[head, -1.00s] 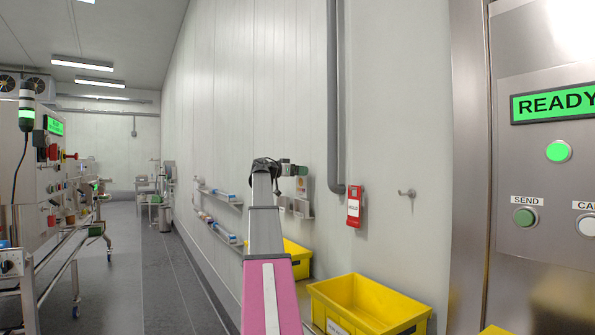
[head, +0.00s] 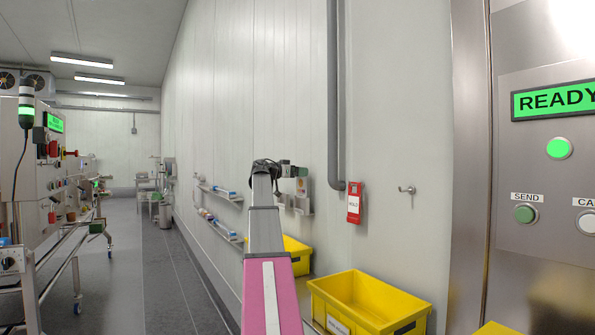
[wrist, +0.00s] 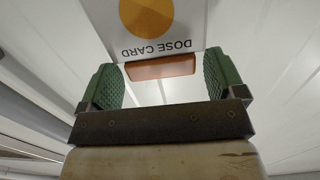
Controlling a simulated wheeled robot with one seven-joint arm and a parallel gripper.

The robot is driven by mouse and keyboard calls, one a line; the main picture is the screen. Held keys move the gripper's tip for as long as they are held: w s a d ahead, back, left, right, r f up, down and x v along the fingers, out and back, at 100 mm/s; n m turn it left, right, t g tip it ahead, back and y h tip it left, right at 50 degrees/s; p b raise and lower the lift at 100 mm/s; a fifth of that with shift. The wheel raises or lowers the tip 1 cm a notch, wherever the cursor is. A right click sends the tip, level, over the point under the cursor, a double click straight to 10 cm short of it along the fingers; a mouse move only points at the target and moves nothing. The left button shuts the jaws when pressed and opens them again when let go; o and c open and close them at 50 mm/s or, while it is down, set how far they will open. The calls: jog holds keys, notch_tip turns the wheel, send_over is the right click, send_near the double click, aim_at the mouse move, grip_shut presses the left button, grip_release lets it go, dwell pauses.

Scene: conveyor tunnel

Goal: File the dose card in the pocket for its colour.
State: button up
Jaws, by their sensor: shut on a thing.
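The dose card (wrist: 165,35) fills the top of the wrist view. It is white with a large orange disc and the words DOSE CARD, upside down in the picture. My gripper (wrist: 160,72) is shut on it, with a green pad at each side of an orange-brown bar at the card's edge. In the head view my gripper (head: 293,171) is small and far out along my arm, near the wall. The card (head: 302,186) hangs below it, just above or at the grey wall pockets (head: 300,206). Whether its lower edge is inside a pocket cannot be told. Pocket colours are not readable.
Yellow bins (head: 365,305) stand below along the wall. A red box (head: 354,204) and a hook (head: 407,190) are on the wall to the right. Shelves with small items (head: 220,193) lie farther left. The aisle floor (head: 130,250) is open.

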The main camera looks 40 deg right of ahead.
aim_at(301, 186)
jog(key=shift+f, duration=3.25)
jog(key=o, duration=1)
jog(key=a, duration=0.7)
jog(key=w+a, duration=0.1)
jog(key=a, duration=0.2)
jog(key=shift+w+a+r, duration=0.1)
jog(key=shift+a+r, duration=0.2)
jog(key=shift+a, duration=0.1)
